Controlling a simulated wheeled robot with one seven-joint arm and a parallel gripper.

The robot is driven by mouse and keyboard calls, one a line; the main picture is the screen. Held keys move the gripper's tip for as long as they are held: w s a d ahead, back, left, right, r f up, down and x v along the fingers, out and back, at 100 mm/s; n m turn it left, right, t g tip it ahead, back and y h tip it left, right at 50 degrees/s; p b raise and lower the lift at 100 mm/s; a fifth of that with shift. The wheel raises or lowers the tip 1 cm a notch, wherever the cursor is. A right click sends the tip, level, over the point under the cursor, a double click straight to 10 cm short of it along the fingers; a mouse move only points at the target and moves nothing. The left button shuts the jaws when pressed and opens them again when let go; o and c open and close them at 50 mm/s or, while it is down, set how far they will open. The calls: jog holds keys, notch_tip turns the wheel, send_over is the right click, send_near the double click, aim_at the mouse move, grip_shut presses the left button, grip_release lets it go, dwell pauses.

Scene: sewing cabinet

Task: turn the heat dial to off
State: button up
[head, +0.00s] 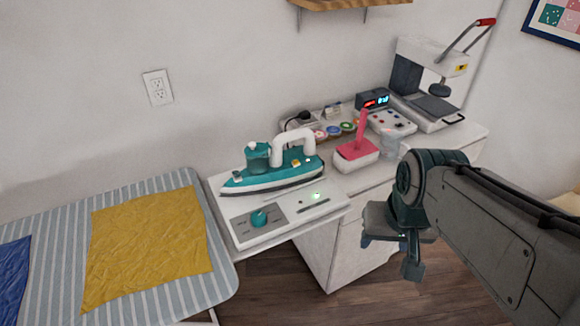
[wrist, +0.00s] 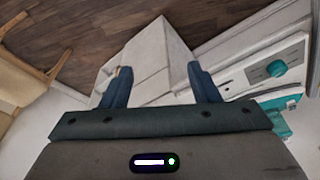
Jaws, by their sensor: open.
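The heat dial (head: 259,218) is a teal knob on a grey panel at the front left of the white iron station (head: 300,222). A green light glows on the station to the right of the dial. The teal and white iron (head: 273,170) rests on the station behind the dial. In the wrist view the dial (wrist: 276,68) is at the right, outside my fingers. My gripper (head: 398,257) is open and empty, in front of the cabinet and well to the right of the dial. It also shows in the wrist view (wrist: 160,88) with its fingers apart. The dial's exact setting is too small to read.
A striped ironing board (head: 60,205) with yellow cloth (head: 148,245) lies left of the station. A pink-handled tool in a white tub (head: 356,158), a clock (head: 374,99) and a heat press (head: 428,82) stand on the cabinet. Floor in front is clear.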

jog(key=w+a+r+m+g+p, duration=0.1)
jog(key=w+a+r+m+p, duration=0.15)
jog(key=w+a, duration=0.35)
jog(key=m+g+p, duration=0.2)
jog(key=m+p, duration=0.2)
send_near(258, 216)
notch_tip(258, 216, down, 9)
jog(key=shift+s+r, duration=0.1)
jog(key=shift+r, duration=0.05)
jog(key=c, duration=1)
